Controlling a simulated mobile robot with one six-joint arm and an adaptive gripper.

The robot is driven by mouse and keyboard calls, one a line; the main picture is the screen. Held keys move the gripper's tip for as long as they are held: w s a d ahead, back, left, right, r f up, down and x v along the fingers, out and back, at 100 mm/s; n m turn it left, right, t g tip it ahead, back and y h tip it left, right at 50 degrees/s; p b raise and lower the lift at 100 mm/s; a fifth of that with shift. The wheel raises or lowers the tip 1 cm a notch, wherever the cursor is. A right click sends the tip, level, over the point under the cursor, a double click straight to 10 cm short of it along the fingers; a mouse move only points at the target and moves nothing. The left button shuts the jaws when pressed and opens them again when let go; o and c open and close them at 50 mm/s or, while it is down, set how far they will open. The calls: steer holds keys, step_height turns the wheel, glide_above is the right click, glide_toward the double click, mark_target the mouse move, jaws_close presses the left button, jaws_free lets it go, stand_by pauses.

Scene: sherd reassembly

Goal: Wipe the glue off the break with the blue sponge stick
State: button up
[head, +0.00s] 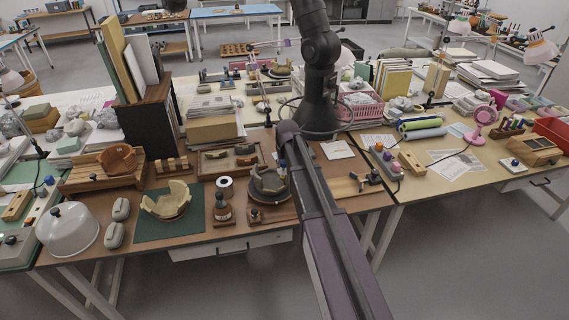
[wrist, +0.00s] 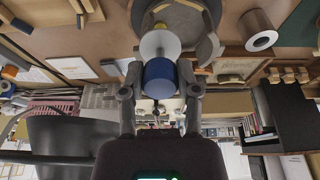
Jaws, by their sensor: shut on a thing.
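My gripper (wrist: 161,82) is shut on the blue sponge stick (wrist: 160,75) in the wrist view. Its blue end sits between the fingers, and a pale round part shows beyond it. A dark grey broken vessel (head: 268,184) stands on the brown table in the head view, just left of my arm. It also shows at the top of the wrist view (wrist: 180,14), beyond the stick and partly hidden by it. I cannot tell whether they touch. No glue can be made out on the break. My gripper is hidden in the head view.
A cream broken bowl (head: 168,200) stands on a green mat (head: 150,230) at the left. A white roll (head: 225,186) and a small brown bottle (head: 222,206) stand between it and the grey vessel. A tray of sherds (head: 230,160) lies behind.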

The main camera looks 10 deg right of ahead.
steer(key=shift+s+r+p, duration=0.2)
steer(key=shift+r+p, duration=0.35)
steer(key=shift+r, duration=0.15)
steer(key=shift+a, duration=0.15)
stand_by(0.6)
